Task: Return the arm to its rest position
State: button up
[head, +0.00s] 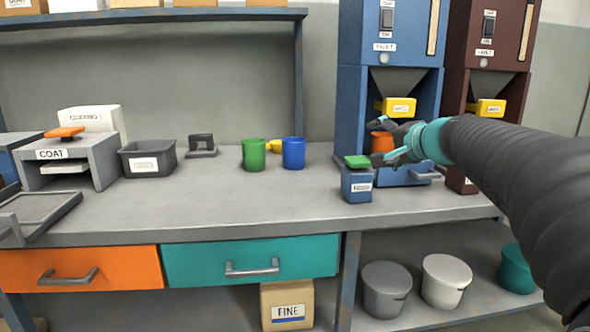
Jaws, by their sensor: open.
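My arm reaches in from the right edge of the head view. My gripper (378,142) points left over the bench (250,205), in front of the blue machine (352,95). Its fingers are apart, and I see nothing held between them. The lower finger is close to the green top of a small blue labelled box (357,187); I cannot tell whether they touch. An orange object (381,141) behind the gripper is partly hidden by it.
A green cup (254,155), a blue cup (293,153) and a dark grey bin (148,159) stand on the bench. A maroon machine (492,60) is behind my arm. A shelf (180,14) spans the back. The bench's front middle is clear.

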jog(key=s+a+f+n+g+h, duration=0.1)
jog(key=s+a+f+n+g, duration=0.15)
jog(key=s+f, duration=0.5)
jog(key=s+a+f+n+g+p, duration=0.1)
jog(key=s+a+f+n+g, duration=0.2)
jog(key=s, duration=0.7)
jog(key=s+a+f+n+g+h, duration=0.1)
jog(key=s+a+f+n, duration=0.15)
jog(key=s+f, duration=0.45)
jog(key=s+d+f+n+g+h, duration=0.2)
jog(key=s+f, duration=0.4)
jog(key=s, duration=0.4)
jog(key=shift+s+d+n+h+p, duration=0.3)
jog(key=shift+d+p, duration=0.05)
jog(key=shift+d, duration=0.3)
jog(key=shift+c, duration=0.2)
